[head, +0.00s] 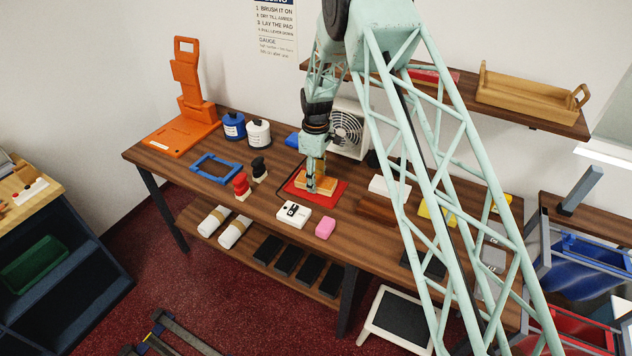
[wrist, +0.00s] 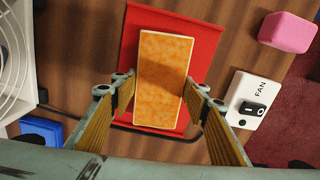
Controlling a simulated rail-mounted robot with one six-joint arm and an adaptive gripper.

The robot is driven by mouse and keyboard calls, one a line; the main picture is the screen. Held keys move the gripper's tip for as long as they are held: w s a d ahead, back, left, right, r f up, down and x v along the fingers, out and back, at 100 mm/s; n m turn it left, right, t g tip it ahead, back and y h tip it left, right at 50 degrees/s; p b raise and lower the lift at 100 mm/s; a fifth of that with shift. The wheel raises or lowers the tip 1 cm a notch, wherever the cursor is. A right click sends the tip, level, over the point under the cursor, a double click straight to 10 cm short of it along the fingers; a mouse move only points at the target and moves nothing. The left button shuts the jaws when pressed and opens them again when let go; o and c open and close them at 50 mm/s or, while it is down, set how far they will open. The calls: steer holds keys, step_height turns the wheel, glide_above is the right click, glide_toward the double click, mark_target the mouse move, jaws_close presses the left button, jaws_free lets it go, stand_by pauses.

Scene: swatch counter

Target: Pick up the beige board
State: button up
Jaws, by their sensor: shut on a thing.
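The beige board (wrist: 163,60) is a rectangular block with pale edges and a mottled orange top face. In the wrist view my gripper (wrist: 160,92) has one finger against each long side of it. In the head view the board (head: 302,182) is at the red mat (head: 335,192), with my gripper (head: 316,187) over it, pointing down. My gripper is shut on the board. I cannot tell whether the board touches the mat or is slightly above it. The fingers hide part of its sides.
A white fan switch (head: 293,214) and a pink block (head: 325,228) lie in front of the mat. A fan (head: 347,128) stands behind. Red (head: 241,185) and black (head: 259,169) stamp-like items and a blue frame (head: 216,168) are to the left. A white block (head: 390,187) is to the right.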

mark_target(319, 180)
step_height(319, 180, up, 10)
stand_by(0.7)
steer(key=shift+d, duration=0.1)
stand_by(0.7)
steer(key=s+d+r+m, duration=0.2)
steer(key=s+d+m, duration=0.2)
steer(key=d, duration=0.4)
steer(key=s+d+r+m, duration=0.2)
steer(key=s+d+m, duration=0.2)
steer(key=d, duration=0.5)
steer(key=s+d+r+m, duration=0.2)
steer(key=s+d+m, duration=0.2)
steer(key=d+m, duration=0.2)
steer(key=shift+s+d+r, duration=0.2)
steer(key=shift+s+d, duration=0.05)
steer(key=shift+d, duration=1.1)
steer(key=shift+f+b, duration=0.15)
steer(key=shift+b, duration=0.25)
steer(key=s+f+b, duration=0.1)
steer(key=f+b, duration=0.1)
steer(key=s+f+b, duration=0.1)
steer(key=f+b, duration=0.2)
steer(key=s+f+b, duration=0.1)
steer(key=f+b, duration=0.1)
steer(key=shift+f+b, duration=0.35)
steer(key=shift+f, duration=0.05)
steer(key=shift+s+f+b, duration=0.5)
steer(key=shift+f+b, duration=0.35)
